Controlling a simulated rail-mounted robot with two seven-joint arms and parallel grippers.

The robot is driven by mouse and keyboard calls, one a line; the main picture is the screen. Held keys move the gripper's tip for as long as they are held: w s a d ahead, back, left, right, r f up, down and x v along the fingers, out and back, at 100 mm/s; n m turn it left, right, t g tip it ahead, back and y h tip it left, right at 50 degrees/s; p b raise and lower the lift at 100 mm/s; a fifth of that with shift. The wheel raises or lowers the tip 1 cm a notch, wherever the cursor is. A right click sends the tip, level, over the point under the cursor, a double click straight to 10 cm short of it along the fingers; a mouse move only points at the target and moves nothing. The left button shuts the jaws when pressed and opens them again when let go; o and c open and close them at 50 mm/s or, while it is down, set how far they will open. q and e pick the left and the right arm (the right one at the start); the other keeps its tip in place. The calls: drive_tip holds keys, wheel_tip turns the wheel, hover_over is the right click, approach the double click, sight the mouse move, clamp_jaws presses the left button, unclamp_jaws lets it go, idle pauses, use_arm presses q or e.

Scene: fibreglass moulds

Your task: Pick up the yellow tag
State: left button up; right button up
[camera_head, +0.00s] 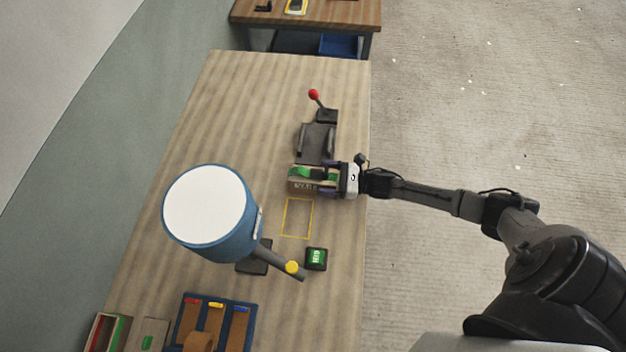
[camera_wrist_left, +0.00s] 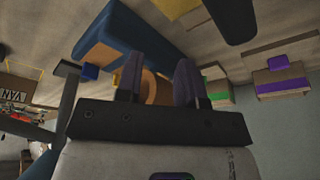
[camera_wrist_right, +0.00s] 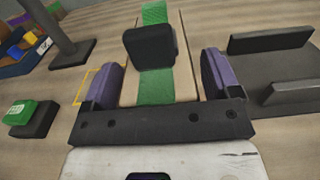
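A small yellow tag (camera_head: 215,305) lies in the blue tray (camera_head: 251,325), between a red tag (camera_head: 192,301) and a blue tag (camera_head: 242,309). In the left wrist view, a bit of yellow (camera_wrist_left: 117,78) shows beside the left finger, with the blue tag (camera_wrist_left: 90,72) close by. My left gripper (camera_wrist_left: 160,57) is outside the head view; its fingers are apart, with a brown roll (camera_wrist_left: 155,88) seen beyond them. My right gripper (camera_head: 331,179) is at a green-topped wooden box (camera_head: 300,185). Its fingers are apart on either side of the box (camera_wrist_right: 128,88); contact is unclear.
A blue lamp-like cylinder (camera_head: 250,225) with a white top stands over the table's left part. A green button (camera_head: 316,258), a yellow outline (camera_head: 297,218) and a dark press with a red-knobbed lever (camera_head: 313,94) are nearby. Striped boxes (camera_wrist_left: 285,79) show beside the tray.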

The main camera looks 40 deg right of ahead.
drive_tip(key=c, duration=0.9)
drive_tip(key=shift+c, duration=0.4)
drive_tip(key=shift+r, duration=0.15)
